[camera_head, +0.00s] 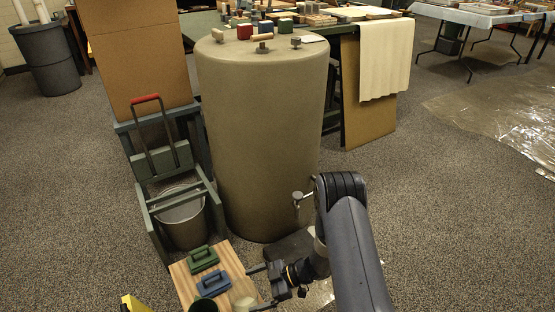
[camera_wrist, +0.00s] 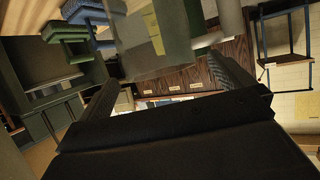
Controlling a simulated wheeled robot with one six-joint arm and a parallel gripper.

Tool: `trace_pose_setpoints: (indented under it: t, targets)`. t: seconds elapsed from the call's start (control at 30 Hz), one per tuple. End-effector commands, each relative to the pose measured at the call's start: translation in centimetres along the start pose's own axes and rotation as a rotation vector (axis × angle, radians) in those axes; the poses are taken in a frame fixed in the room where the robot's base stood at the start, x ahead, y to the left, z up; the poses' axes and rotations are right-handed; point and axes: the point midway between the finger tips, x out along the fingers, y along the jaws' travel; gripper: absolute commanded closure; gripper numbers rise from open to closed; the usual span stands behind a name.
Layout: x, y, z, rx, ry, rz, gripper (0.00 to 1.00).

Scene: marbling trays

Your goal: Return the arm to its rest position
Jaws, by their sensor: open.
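My arm reaches forward from the bottom right of the head view and bends down to the left. My gripper (camera_head: 262,287) points left at the right edge of a small wooden top (camera_head: 238,258), its jaws apart. I see nothing held between them. In the wrist view its two dark fingers (camera_wrist: 168,80) stand well apart, with room scenery showing between them. A blue handled block (camera_head: 208,284) and a green handled block (camera_head: 203,258) lie on the wooden top, left of the gripper. A cream cup (camera_head: 244,303) stands close to the gripper.
A large brown drum (camera_head: 258,150) with a tap (camera_head: 299,200) stands just beyond my arm. A green frame (camera_head: 149,215) holding a metal bucket (camera_head: 182,220) is left of it. A dark green cup (camera_head: 203,305) is on the wooden top. Carpet (camera_head: 450,220) is open to the right.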

Motion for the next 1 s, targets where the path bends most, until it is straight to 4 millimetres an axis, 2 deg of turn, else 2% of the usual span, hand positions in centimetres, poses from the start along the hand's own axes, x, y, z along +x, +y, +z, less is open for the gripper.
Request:
trace_pose_setpoints:
  t: [0.03, 0.1, 0.23, 0.3, 0.5, 1.0]
  targets:
    - [1.3, -0.1, 0.3, -0.001, 0.0, -0.005, 0.0]
    - [2.6, -0.1, 0.3, -0.001, 0.0, -0.005, 0.0]
    - [4.6, -0.1, 0.8, 0.0, -0.001, -0.001, 0.0]
    - [3.6, 0.1, -1.2, -0.002, 0.0, 0.002, 0.0]
    - [2.8, 0.0, -3.0, -0.001, 0.0, 0.001, 0.0]
    - [2.8, 0.0, -3.1, 0.0, 0.0, 0.0, 0.0]
